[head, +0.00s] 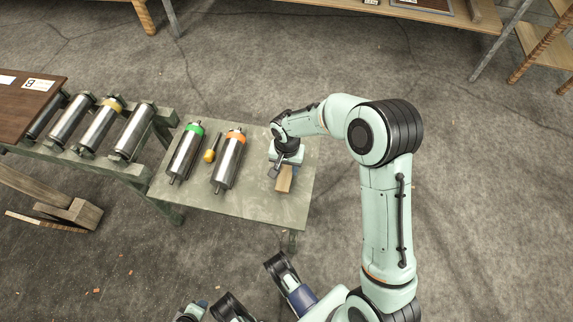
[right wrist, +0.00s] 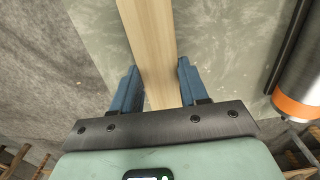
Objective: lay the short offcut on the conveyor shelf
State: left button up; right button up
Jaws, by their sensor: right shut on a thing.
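The short offcut (head: 285,182) is a pale wooden strip at the right part of the green-grey conveyor shelf (head: 255,208). My right gripper (head: 285,165) points down over the shelf and is shut on the offcut. In the right wrist view the offcut (right wrist: 150,45) runs between the two blue fingers (right wrist: 155,85) and out past the top edge. The shelf (right wrist: 212,60) shows behind it there. I cannot tell whether the offcut touches the shelf or is just above it. My left gripper does not show.
On the shelf lie a green-banded roller (head: 186,155), an orange-banded roller (head: 229,163) and a yellow-handled tool (head: 210,155) between them. The conveyor's rollers (head: 101,127) and a brown board (head: 25,105) are at the left. The shelf's front right is clear.

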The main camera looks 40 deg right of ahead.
jog(key=shift+f+b, duration=0.35)
jog(key=shift+f, duration=0.25)
jog(key=o, duration=1.2)
jog(key=shift+c, duration=0.2)
